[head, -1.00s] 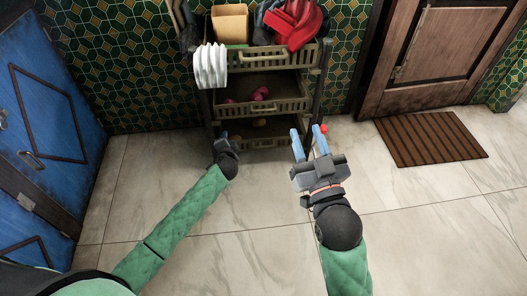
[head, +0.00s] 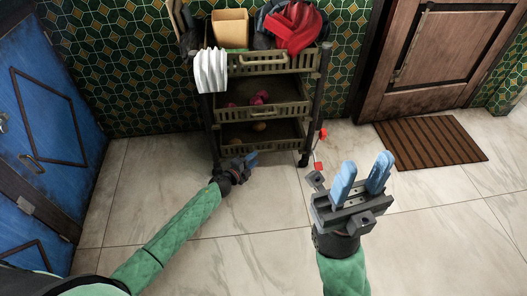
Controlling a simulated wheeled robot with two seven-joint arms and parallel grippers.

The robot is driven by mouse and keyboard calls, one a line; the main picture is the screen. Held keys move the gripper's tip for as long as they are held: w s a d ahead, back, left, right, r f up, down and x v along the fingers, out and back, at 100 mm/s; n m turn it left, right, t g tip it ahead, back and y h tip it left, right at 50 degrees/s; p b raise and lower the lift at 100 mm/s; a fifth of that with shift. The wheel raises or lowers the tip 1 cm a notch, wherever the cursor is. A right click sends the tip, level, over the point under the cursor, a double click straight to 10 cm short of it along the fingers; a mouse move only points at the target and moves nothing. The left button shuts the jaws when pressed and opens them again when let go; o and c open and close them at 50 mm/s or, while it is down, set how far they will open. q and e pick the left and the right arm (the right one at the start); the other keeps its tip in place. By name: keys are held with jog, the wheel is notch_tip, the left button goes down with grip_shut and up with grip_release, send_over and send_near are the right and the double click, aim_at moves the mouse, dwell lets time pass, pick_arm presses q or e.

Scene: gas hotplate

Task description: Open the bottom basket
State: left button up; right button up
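The bottom basket (head: 282,143) is the lowest of three olive-green baskets on a dark-framed trolley by the tiled wall. Part of its inside shows, with a small brown round item (head: 260,127) in it. My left gripper (head: 251,158) is low in front of the bottom basket's front, left of its middle. Its blue fingertips point right. I cannot tell whether it touches the basket or how far its fingers are apart. My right gripper (head: 361,175) is open and empty, right of the trolley and nearer to me, with a clear gap between its blue fingers.
The middle basket (head: 285,110) holds pink items. The top basket (head: 272,66) holds a tan box (head: 230,28) and red items (head: 293,25); a white folded thing (head: 210,71) hangs at its left. A brown mat (head: 430,142) lies right. The marble floor in front is clear.

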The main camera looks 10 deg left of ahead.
aim_at(264, 151)
pick_arm(q)
jog(key=shift+b+x, duration=1.05)
jog(key=shift+x, duration=2.75)
grip_shut()
